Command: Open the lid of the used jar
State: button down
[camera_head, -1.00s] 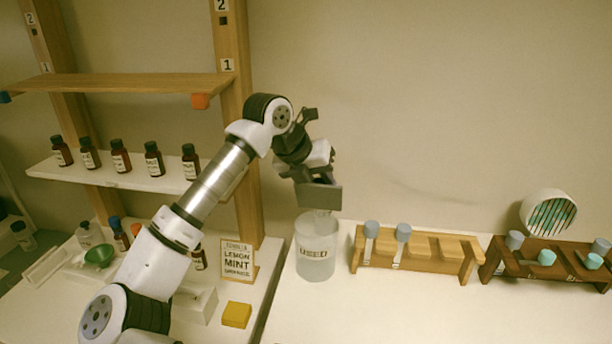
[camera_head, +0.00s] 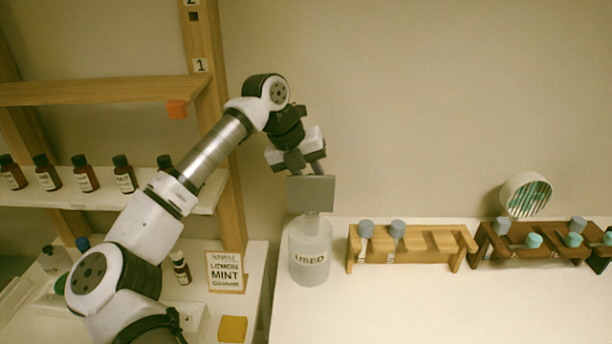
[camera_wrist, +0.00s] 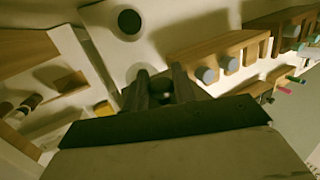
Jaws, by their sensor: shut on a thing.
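The used jar (camera_head: 310,255) is a clear, squat jar with a "USED" label, upright on the white counter left of the light wooden rack. My gripper (camera_head: 311,200) is directly above its neck. A flat grey plate in front of the fingers hides the fingertips and most of the lid in the head view. In the wrist view my gripper (camera_wrist: 160,90) has two dark fingers close around a small round knob, which looks like the lid's top. It is shut on it. I cannot tell whether the lid is seated or raised.
A light wooden rack (camera_head: 436,241) with grey-capped pieces stands right of the jar, a dark rack (camera_head: 515,252) beyond it. A wooden shelf post (camera_head: 222,130), a lemon mint sign (camera_head: 225,272) and a yellow block (camera_head: 232,328) are on the left.

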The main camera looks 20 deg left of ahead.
dwell(0.4)
jog(key=c, duration=1.2)
grip_release()
jog(key=b+v, duration=0.2)
jog(key=v, duration=1.1)
jog(key=shift+a+r+b, duration=0.15)
jog(key=shift+r+b, duration=0.2)
jog(key=shift+r, duration=0.05)
